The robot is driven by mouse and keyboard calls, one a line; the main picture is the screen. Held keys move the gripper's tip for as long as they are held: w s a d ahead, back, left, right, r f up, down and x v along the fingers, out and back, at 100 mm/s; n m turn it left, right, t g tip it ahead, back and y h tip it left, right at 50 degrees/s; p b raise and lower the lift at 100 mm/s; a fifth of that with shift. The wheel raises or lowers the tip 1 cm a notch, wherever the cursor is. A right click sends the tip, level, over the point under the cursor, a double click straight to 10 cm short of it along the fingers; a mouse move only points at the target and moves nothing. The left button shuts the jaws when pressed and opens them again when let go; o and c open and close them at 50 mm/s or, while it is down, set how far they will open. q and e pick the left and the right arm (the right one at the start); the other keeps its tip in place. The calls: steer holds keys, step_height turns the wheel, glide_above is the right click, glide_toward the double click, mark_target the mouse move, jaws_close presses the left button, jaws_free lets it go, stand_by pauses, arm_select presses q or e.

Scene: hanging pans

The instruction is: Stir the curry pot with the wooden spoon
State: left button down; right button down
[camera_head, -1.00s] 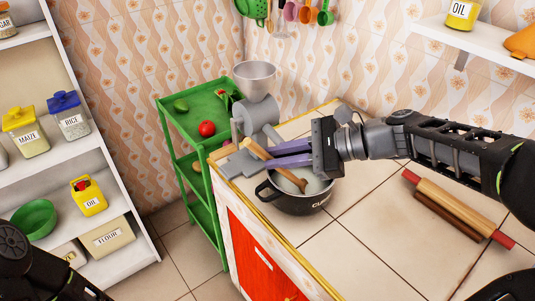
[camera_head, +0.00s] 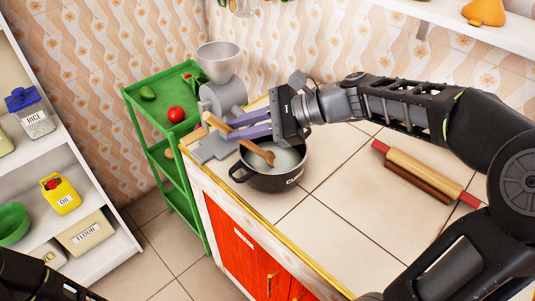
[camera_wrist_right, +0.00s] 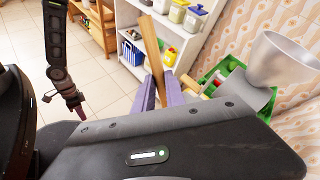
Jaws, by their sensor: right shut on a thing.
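The black curry pot (camera_head: 270,182) stands on the tiled counter, with pale contents partly in view. The wooden spoon (camera_head: 251,147) slants across its left rim, its bowl end inside the pot and its handle up to the left. My right gripper (camera_head: 232,129), with purple fingers, is shut on the spoon's handle above the pot's left side. In the right wrist view the spoon handle (camera_wrist_right: 151,48) sticks up between the fingers. My left arm is at the lower left corner of the head view. The left gripper (camera_wrist_right: 50,98) shows small in the wrist view, its jaw state unclear.
A grey grinder (camera_head: 222,98) with a funnel stands just behind the pot. A rolling pin (camera_head: 425,172) lies to the right on the counter. A green rack (camera_head: 150,90) with vegetables stands left of the counter. The front counter tiles are clear.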

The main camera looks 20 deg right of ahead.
step_height(320, 180, up, 12)
steer(key=p, duration=1)
steer(key=shift+r, duration=0.2)
